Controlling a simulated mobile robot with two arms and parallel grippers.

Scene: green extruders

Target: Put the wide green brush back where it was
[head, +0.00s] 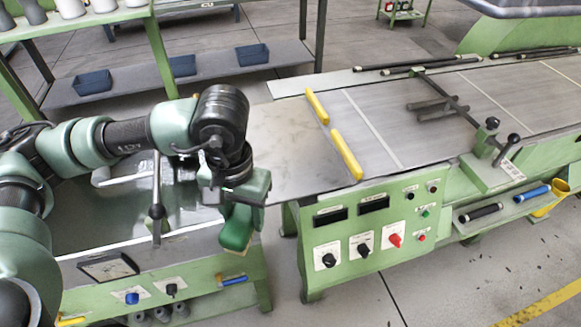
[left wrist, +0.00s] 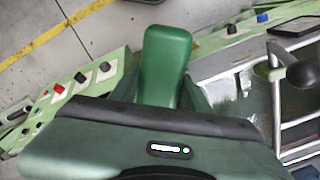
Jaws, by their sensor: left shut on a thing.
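My left gripper (head: 243,198) is shut on the wide green brush (head: 236,230) and holds it in the air. The gripper is over the near right end of the left machine, by the gap between the two machines. In the left wrist view the brush (left wrist: 166,58) shows as a smooth dark green block sticking out beyond the gripper. My right gripper is not in view.
The left machine's trough (head: 120,215) has an upright lever (head: 157,200) left of the gripper. A green control panel (head: 365,240) stands to the right. Yellow bars (head: 346,155) lie on the metal table. A shelf with blue bins (head: 93,82) is behind.

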